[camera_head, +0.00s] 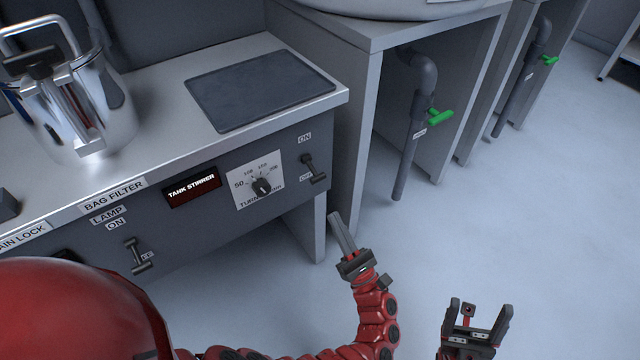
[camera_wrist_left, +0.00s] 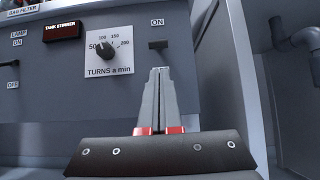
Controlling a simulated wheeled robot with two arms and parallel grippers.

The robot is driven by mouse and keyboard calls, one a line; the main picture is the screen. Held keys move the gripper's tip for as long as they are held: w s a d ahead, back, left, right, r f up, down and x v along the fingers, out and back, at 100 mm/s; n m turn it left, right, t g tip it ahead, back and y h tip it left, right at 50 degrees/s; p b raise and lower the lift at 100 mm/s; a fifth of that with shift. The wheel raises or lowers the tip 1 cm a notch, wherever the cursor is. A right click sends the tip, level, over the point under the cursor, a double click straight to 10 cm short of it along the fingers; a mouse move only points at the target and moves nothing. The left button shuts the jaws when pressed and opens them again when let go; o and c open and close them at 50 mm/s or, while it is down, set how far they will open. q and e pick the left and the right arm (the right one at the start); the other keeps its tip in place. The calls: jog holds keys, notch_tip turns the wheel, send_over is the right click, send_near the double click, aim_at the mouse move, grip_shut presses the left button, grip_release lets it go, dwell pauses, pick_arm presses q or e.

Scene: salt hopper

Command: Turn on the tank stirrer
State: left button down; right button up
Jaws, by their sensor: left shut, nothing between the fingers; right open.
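The tank stirrer label (camera_head: 191,187) is a dark red plate with white letters on the grey panel front; it also shows in the left wrist view (camera_wrist_left: 62,30). Right of it is a white dial plate with a black knob (camera_head: 262,186). Further right is a black lever switch (camera_head: 314,169) between ON above and OFF below; its handle appears tilted down, toward OFF. My left gripper (camera_head: 336,217) is shut and empty, just below and right of the switch, apart from it in the head view. In the left wrist view its fingers (camera_wrist_left: 159,73) hide the switch's lower part. My right gripper (camera_head: 479,308) is open and empty, away from the panel.
A second lever switch (camera_head: 138,256) sits under the bag filter and lamp labels. A steel pot (camera_head: 80,110) and a dark mat (camera_head: 258,87) are on the counter. Pipes with green valves (camera_head: 433,117) stand to the right. The floor at right is clear.

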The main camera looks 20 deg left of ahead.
aim_at(321, 180)
pick_arm(q)
jog(key=b+x, duration=0.1)
jog(key=x, duration=0.9)
jog(key=shift+s+d+r+g+h, duration=0.1)
jog(key=shift+s+r+g+h, duration=0.15)
jog(key=shift+g+h, duration=0.15)
dwell(0.5)
jog(key=shift+s+d+r+g+h+p, duration=0.15)
jog(key=shift+r+g+h+p, duration=0.15)
jog(key=shift+h+p, duration=0.2)
jog(key=r+g+h+p, duration=0.2)
jog(key=shift+s+d+h, duration=0.15)
jog(key=shift+d+h, duration=0.15)
jog(key=shift+d+r+g+h, duration=0.1)
jog(key=shift+r+g+h, duration=0.2)
jog(key=shift+g+h, duration=0.35)
jog(key=shift+r, duration=0.15)
